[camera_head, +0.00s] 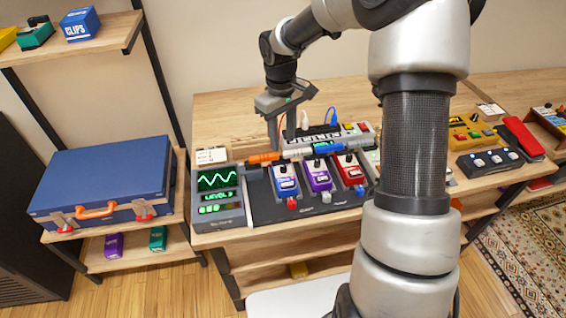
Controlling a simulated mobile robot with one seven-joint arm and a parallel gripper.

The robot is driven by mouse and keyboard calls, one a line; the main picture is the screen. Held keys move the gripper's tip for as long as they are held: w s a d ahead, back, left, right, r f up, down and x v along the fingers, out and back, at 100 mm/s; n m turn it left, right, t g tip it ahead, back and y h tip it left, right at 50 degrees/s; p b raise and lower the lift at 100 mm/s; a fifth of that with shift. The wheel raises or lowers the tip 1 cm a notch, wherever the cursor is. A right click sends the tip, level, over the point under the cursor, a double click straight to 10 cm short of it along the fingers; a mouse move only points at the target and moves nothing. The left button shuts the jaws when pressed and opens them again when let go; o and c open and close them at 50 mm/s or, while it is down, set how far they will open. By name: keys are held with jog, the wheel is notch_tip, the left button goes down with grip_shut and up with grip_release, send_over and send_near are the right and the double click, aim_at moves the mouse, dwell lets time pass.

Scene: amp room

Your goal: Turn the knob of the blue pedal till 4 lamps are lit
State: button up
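The blue pedal (285,182) stands on a dark pedal board at the front of the wooden table, leftmost of three pedals. Its knob is too small to make out clearly. My gripper (281,141) points down above and behind the blue pedal, with a gap between its fingers and nothing seen held. A grey meter unit (232,217) stands left of the board. It shows a green wave, a small level readout and a row of green lamps (216,209), too small to count surely.
A purple pedal (318,178) and a red pedal (350,170) stand close to the right of the blue one. A blue case (105,183) rests on the left shelf.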

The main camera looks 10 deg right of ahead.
aim_at(283, 167)
notch_tip(283, 167, down, 11)
jog(key=shift+d+r, duration=0.1)
dwell(0.3)
jog(key=shift+b, duration=0.3)
grip_shut()
